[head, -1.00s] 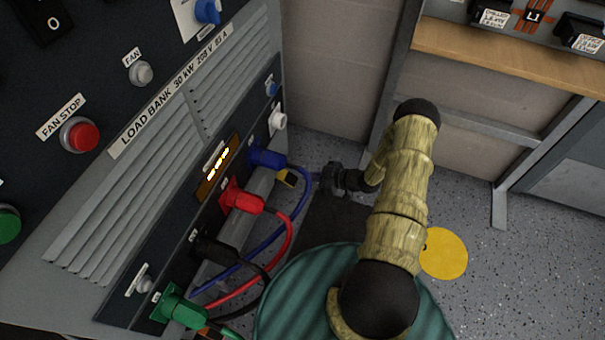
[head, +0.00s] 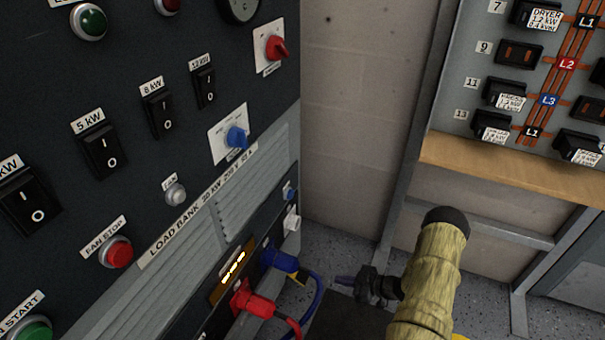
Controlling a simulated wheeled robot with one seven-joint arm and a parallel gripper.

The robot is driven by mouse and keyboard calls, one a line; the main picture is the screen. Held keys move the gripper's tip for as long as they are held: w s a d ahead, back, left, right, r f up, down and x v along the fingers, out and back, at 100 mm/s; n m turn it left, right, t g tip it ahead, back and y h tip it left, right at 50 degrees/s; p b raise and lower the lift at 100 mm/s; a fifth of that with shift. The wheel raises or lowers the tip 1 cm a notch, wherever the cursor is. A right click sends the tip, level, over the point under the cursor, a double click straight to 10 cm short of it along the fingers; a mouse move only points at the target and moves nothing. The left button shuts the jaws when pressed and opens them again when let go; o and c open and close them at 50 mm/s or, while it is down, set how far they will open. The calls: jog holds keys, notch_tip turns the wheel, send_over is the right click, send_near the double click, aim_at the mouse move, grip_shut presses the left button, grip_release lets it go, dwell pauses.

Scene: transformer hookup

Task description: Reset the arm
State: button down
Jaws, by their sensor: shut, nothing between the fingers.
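My arm (head: 428,280), in a yellowish ribbed cover with a black joint cap, rises from the bottom of the head view, right of the load bank. My gripper (head: 345,282) is at the arm's left, low in the picture, pointing left toward the load bank's connector row. It is shut and holds nothing. It is close to the blue plug (head: 279,258) in the picture, with a small gap between them. The lower part of my arm is out of frame.
The load bank panel (head: 120,200) with switches and knobs fills the left. A red plug (head: 252,302) and its cable sit below the blue one. A breaker panel (head: 470,65) above a wooden ledge (head: 510,182) stands right. Bare wall (head: 365,110) lies between.

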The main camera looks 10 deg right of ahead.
jog(key=w+d+r+m+g+h+p, duration=0.1)
jog(key=w+r+m+h+p, duration=0.2)
jog(key=r, duration=0.9)
jog(key=w+r+m+h+p, duration=0.1)
jog(key=w+r+h+p, duration=0.35)
jog(key=r, duration=0.75)
jog(key=s+a+r+m+g+h+p, duration=0.1)
jog(key=s+a+r+h, duration=0.15)
jog(key=r, duration=0.45)
jog(key=s+a+r+m+g+h+p, duration=0.1)
jog(key=s+a+r+m, duration=0.15)
jog(key=r, duration=0.45)
jog(key=s+a+r+m+g+p, duration=0.1)
jog(key=s+a+r+p, duration=0.1)
jog(key=s+a+r, duration=0.45)
jog(key=s+a+r+m+g+p, duration=0.15)
jog(key=s+r, duration=0.25)
jog(key=s, duration=0.6)
notch_tip(320, 180, up, 38)
jog(key=p, duration=3.8)
jog(key=shift+d, duration=0.25)
